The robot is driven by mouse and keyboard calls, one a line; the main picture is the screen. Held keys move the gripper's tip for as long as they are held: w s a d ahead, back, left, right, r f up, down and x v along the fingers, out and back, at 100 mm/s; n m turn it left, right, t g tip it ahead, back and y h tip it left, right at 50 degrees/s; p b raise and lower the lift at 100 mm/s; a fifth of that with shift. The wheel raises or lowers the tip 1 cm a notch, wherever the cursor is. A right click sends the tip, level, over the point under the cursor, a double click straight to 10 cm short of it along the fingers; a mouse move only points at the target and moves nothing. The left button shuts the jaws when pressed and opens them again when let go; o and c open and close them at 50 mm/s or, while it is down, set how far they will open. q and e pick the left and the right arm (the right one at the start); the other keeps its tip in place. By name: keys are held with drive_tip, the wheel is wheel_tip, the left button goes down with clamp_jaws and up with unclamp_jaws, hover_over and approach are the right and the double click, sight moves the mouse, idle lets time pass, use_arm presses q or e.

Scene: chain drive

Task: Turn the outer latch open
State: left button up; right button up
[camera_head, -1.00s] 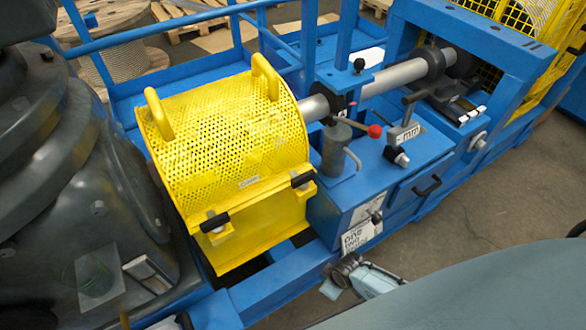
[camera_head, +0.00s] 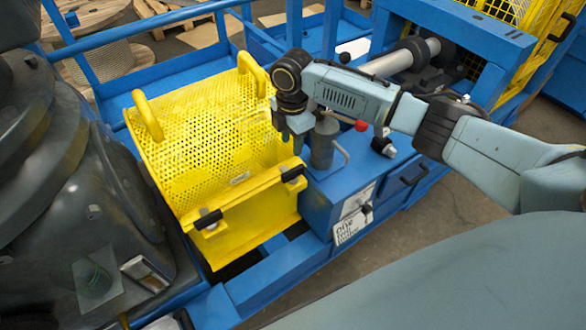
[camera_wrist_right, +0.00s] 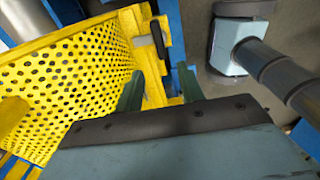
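A yellow perforated guard (camera_head: 200,130) with two yellow handles on top covers part of a blue machine. Its front flange carries two latches with black handles: one at the left (camera_head: 208,219) and one at the right (camera_head: 293,173). I cannot tell which is the outer one. My right gripper (camera_head: 296,142) hangs above the right latch, pointing down. In the right wrist view its two fingers (camera_wrist_right: 160,88) are apart with nothing between them gripped. A black latch handle (camera_wrist_right: 160,38) shows beyond the fingertips, beside the guard's yellow edge. My left gripper is not in view.
A grey cylinder (camera_head: 324,145) and a lever with a red knob (camera_head: 361,125) stand just right of my right gripper. A blue box with a white sign (camera_head: 350,226) is below them. Blue rails (camera_head: 140,25) run behind the guard.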

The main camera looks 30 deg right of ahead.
sight(293, 170)
drive_tip(key=f, duration=0.4)
drive_tip(key=f+b, duration=0.1)
drive_tip(key=f, duration=0.7)
drive_tip(key=shift+w+d+f+b, duration=0.15)
drive_tip(key=shift+d+f+b, duration=0.1)
drive_tip(key=shift+f+b, duration=0.15)
clamp_jaws()
